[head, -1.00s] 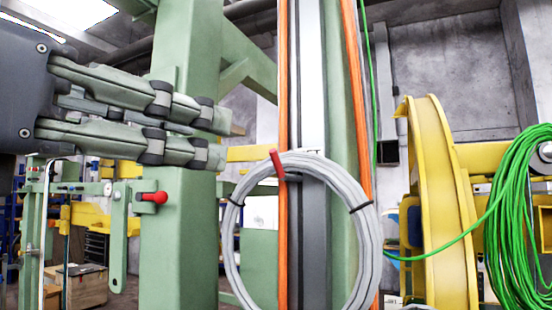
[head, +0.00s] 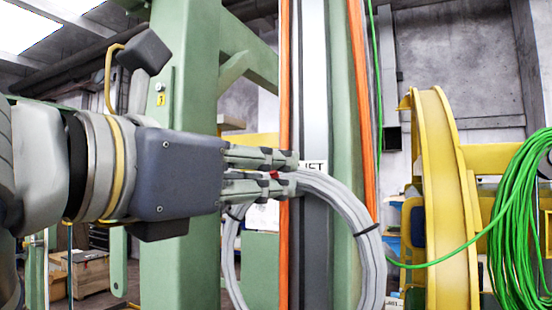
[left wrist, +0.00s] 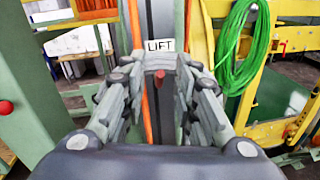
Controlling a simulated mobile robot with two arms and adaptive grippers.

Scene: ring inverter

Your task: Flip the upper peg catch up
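The upper peg catch is a short red-tipped peg (head: 275,174) on the upright post, at the top of the grey cable ring (head: 374,250). In the head view it is mostly hidden by my left gripper (head: 295,174), whose two fingers lie above and below it. In the left wrist view the red tip (left wrist: 160,78) shows between the fingers of my left gripper (left wrist: 162,72), with space on both sides. The left gripper is open; I cannot tell whether a finger touches the peg. My right gripper is not in view.
A white LIFT label (left wrist: 160,45) is on the post just beyond the fingers. Orange tubes (head: 364,120) run along the post. A green column (head: 180,270) stands behind my arm. A yellow reel (head: 437,200) and green cable coil (head: 512,220) are at right.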

